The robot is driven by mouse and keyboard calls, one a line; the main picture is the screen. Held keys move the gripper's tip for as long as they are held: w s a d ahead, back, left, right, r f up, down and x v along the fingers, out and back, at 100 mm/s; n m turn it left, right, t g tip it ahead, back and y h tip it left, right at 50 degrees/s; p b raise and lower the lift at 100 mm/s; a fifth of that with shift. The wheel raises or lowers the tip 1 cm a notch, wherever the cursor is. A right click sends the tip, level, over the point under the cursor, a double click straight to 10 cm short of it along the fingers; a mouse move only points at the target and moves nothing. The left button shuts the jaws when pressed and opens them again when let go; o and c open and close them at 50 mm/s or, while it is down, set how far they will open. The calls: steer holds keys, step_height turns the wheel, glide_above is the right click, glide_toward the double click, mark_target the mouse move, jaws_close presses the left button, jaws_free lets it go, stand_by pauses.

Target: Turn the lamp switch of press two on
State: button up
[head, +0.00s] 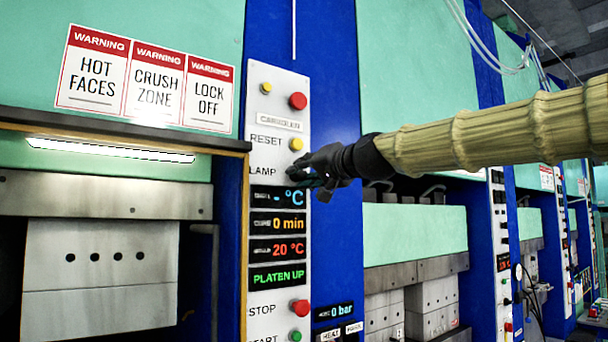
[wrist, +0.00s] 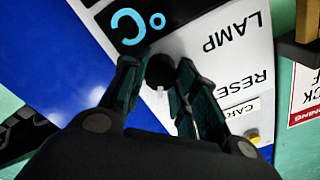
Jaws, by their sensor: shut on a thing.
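The lamp switch (wrist: 160,72) is a small round black knob beside the word LAMP on a white control panel (head: 265,95). A short white mark shows at its lower edge in the wrist view. My gripper (head: 297,176) is at the LAMP row, with its dark fingers (wrist: 158,67) on either side of the knob and shut on it. A bright white lamp strip (head: 98,147) is lit in the press left of the panel. No press number is readable.
A yellow reset button (head: 296,144) and a red button (head: 298,101) sit above the gripper. Displays are below it, then a red stop button (head: 299,307) and a green start button (head: 295,335). Warning signs (head: 146,80) are at left. More presses stand to the right.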

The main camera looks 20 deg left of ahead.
steer(key=shift+d+r, duration=0.1)
steer(key=o, duration=1)
steer(key=v, duration=1.2)
